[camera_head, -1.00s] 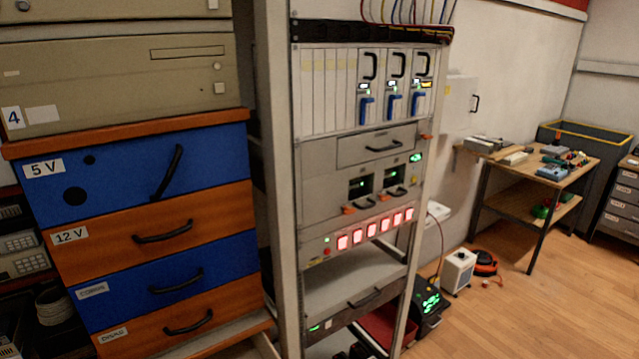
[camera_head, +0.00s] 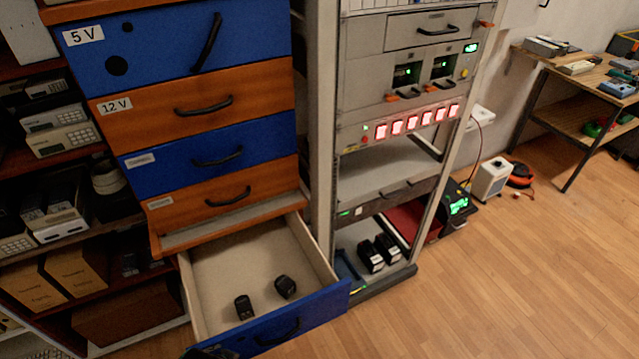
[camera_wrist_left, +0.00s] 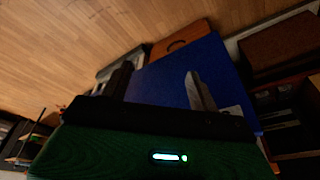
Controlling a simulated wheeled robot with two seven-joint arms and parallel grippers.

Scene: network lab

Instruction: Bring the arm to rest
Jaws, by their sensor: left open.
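My left gripper (camera_wrist_left: 160,86) shows in the left wrist view with its two fingers spread apart and nothing between them. A blue drawer face (camera_wrist_left: 165,78) lies beyond the fingers; I cannot tell whether they touch it. In the head view a small dark piece at the bottom edge, by the open drawer's left front corner, may be part of my left gripper. My right gripper is in neither view.
The open bottom drawer (camera_head: 205,275) juts out and holds two small black adapters (camera_head: 285,287), (camera_head: 243,307). Closed blue and orange drawers (camera_head: 190,103) stand above it. An equipment rack (camera_head: 400,185) stands to the right. The wooden floor (camera_head: 500,290) at the right is clear.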

